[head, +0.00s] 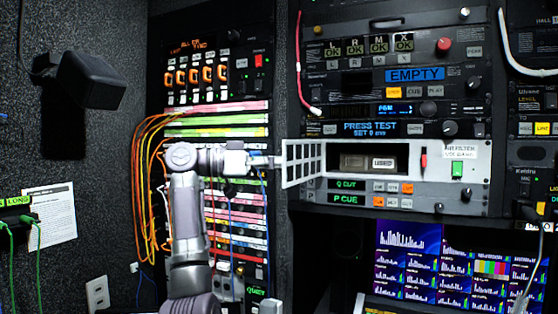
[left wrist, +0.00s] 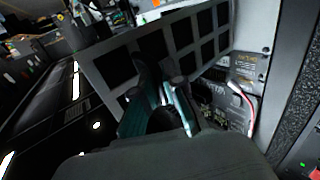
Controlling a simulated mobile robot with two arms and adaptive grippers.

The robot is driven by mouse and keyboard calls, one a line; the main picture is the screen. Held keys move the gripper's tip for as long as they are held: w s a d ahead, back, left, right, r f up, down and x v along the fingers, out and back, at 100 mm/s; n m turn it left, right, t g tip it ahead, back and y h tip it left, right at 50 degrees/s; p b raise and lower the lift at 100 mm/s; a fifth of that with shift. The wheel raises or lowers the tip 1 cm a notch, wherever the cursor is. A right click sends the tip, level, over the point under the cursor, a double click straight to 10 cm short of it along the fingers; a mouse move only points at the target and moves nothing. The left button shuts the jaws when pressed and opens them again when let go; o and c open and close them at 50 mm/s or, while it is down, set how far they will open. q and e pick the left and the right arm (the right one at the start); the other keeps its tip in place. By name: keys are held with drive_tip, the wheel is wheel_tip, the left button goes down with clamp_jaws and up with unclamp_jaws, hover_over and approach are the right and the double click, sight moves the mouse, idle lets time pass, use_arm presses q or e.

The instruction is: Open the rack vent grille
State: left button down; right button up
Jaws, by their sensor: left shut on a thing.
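The rack vent grille (head: 301,163) is a small white panel with a grid of square openings. It stands swung out at the left side of the white filter unit (head: 474,176), leaving the recess behind it uncovered. My left gripper (head: 268,161) is at the grille's left, outer edge, shut on it. The exact finger contact is partly hidden. My right gripper is not in view.
Inside the recess sit grey blocks, one labelled "USED" (head: 384,163). A red latch (head: 423,158) and green switch (head: 458,169) are to the right. Orange cables (head: 144,190) and a patch panel (head: 225,132) lie left, close to my arm. Monitors (head: 455,262) are below.

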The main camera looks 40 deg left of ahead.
use_arm(q)
drive_tip(key=shift+a+m, duration=0.3)
drive_tip(key=shift+a, duration=0.05)
drive_tip(key=c, duration=1.6)
unclamp_jaws()
drive_tip(key=shift+o, duration=0.4)
drive_tip(key=shift+s, duration=0.1)
drive_tip(key=v, duration=1.2)
drive_tip(key=shift+a, duration=0.2)
